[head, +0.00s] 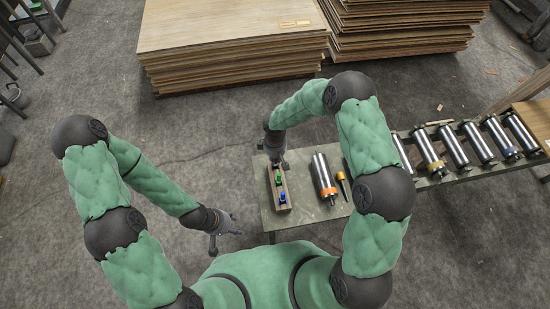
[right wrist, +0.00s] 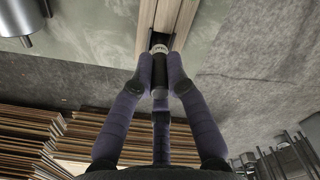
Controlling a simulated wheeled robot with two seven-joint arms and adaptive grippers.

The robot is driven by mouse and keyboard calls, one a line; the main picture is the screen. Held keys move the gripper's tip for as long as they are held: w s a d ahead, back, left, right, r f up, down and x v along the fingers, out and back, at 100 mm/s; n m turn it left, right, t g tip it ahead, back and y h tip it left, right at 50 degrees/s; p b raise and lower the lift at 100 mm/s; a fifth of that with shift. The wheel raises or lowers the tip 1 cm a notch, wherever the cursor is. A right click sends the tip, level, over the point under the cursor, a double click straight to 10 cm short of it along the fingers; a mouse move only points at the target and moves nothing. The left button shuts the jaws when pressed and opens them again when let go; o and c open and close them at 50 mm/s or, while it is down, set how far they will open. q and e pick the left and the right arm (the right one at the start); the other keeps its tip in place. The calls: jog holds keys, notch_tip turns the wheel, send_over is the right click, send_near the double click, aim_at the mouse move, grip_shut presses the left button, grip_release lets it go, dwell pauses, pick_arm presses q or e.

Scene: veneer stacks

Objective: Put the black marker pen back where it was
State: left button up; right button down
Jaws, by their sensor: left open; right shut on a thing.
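A wooden pen holder (head: 281,203) lies on the grey-green table, with a green pen (head: 278,181) and a blue pen (head: 283,197) in it. My right gripper (head: 276,157) is at the far end of the holder. In the right wrist view its fingers (right wrist: 160,75) are shut on the black marker pen (right wrist: 159,49), whose light-banded end shows between them. The marker lines up with a dark slot in the holder (right wrist: 176,18); I cannot tell how deep it sits. My left gripper (head: 223,229) is open and empty, left of the table over the floor.
A steel roller with an orange ring (head: 323,176) and a dark tool with a yellow collar (head: 342,184) lie right of the holder. A roller conveyor (head: 455,150) runs off right. Veneer stacks (head: 230,50) stand behind, across open floor.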

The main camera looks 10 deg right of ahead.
jog(key=c, duration=1.2)
grip_release()
jog(key=shift+r+p, duration=0.25)
jog(key=shift+p, duration=0.1)
notch_tip(320, 180, up, 12)
jog(key=p, duration=0.4)
jog(key=shift+f, duration=0.1)
